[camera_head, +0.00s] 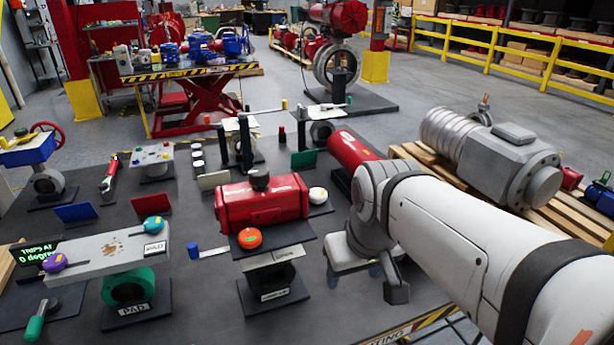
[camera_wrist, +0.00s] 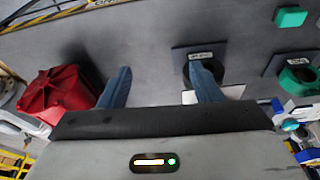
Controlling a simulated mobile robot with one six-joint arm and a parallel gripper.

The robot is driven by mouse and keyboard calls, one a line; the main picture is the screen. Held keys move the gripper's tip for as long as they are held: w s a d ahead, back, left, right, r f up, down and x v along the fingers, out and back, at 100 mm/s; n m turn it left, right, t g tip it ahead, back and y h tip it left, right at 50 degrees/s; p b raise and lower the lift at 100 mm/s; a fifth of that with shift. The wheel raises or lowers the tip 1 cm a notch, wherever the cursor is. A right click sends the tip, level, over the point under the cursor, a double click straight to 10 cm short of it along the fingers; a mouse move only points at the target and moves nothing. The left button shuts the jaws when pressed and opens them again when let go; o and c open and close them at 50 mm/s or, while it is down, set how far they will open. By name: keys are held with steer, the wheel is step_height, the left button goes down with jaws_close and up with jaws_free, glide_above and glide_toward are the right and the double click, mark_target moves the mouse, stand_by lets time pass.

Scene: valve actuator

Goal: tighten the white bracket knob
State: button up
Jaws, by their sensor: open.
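The white bracket knob (camera_head: 318,195) sits at the right end of the red valve actuator (camera_head: 262,203), on a dark plate. An orange knob (camera_head: 249,238) is at the actuator's front. My gripper (camera_head: 355,276) hangs below my wrist, to the right of and nearer than the actuator, apart from the white knob. In the wrist view my gripper (camera_wrist: 160,86) shows two blue fingers spread apart with only grey surface between them. A red body (camera_wrist: 60,95), likely the actuator, lies left of the fingers there. I cannot make out the white knob in the wrist view.
A grey plate (camera_head: 105,250) with purple and teal knobs stands at the left over a green ring. A black labelled stand (camera_head: 272,291) is below the actuator. A red cylinder (camera_head: 350,151) lies behind my arm. A large grey motor (camera_head: 500,155) rests on a pallet at right.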

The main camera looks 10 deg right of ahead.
steer(key=shift+o, duration=0.2)
steer(key=w+r+n+g+y+b, duration=0.1)
steer(key=w+r+n+b, duration=0.1)
steer(key=w, duration=0.5)
steer(key=w+r+n+g+y+b, duration=0.1)
steer(key=w+r+n+b, duration=0.2)
steer(key=w+n, duration=0.3)
steer(key=shift+w+d+r, duration=0.15)
steer(key=shift+w+r, duration=0.25)
steer(key=shift+w, duration=0.2)
steer(key=n+g+y+b, duration=0.15)
steer(key=n+b, duration=0.25)
steer(key=n, duration=0.5)
glide_toward(318, 192)
steer(key=f, duration=0.1)
steer(key=shift+y, duration=0.35)
steer(key=b+x, duration=0.1)
steer(key=x, duration=0.6)
steer(key=shift+s+f, duration=0.1)
steer(key=shift+f, duration=0.1)
steer(key=shift+c, duration=0.2)
steer(key=c, duration=0.9)
steer(key=shift+c, duration=0.2)
